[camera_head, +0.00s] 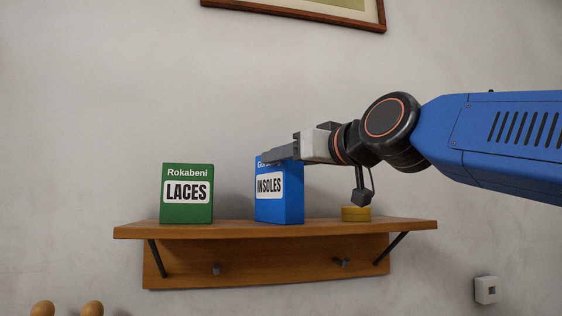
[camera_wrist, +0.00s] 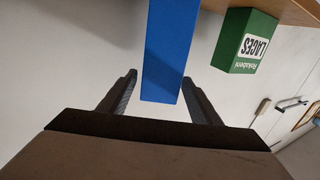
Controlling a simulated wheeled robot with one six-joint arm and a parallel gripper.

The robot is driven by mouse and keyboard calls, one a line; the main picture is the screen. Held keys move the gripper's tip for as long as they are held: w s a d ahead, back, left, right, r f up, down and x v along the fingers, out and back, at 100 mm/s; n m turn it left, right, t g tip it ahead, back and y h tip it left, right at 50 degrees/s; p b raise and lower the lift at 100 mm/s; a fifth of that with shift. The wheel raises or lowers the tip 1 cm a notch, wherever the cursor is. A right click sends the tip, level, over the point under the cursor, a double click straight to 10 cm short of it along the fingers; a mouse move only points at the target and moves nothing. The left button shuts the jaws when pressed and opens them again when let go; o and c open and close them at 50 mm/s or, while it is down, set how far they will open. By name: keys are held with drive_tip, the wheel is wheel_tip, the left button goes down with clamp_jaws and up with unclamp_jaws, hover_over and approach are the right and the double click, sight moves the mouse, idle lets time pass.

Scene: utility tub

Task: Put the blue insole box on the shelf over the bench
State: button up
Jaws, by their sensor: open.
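The blue insole box (camera_head: 280,206) stands upright on the wooden shelf (camera_head: 330,228), its base appearing to rest on the board. My gripper (camera_head: 280,153) is at the upper part of the box, reaching in from the right. In the wrist view the blue box (camera_wrist: 168,50) is between the two open fingers of my gripper (camera_wrist: 162,92), with a gap visible on each side. The shelf also shows in the wrist view (camera_wrist: 290,10) at the top right. Part of the box's top is hidden behind my gripper in the head view.
A green laces box (camera_head: 187,195) stands on the shelf to the left, with clear board between it and the blue box. A picture frame (camera_head: 300,12) hangs above; pegs (camera_head: 216,269) are below the shelf.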

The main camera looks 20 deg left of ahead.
drive_tip(key=v, duration=0.8)
drive_tip(key=shift+d, duration=0.15)
drive_tip(key=shift+s, duration=0.1)
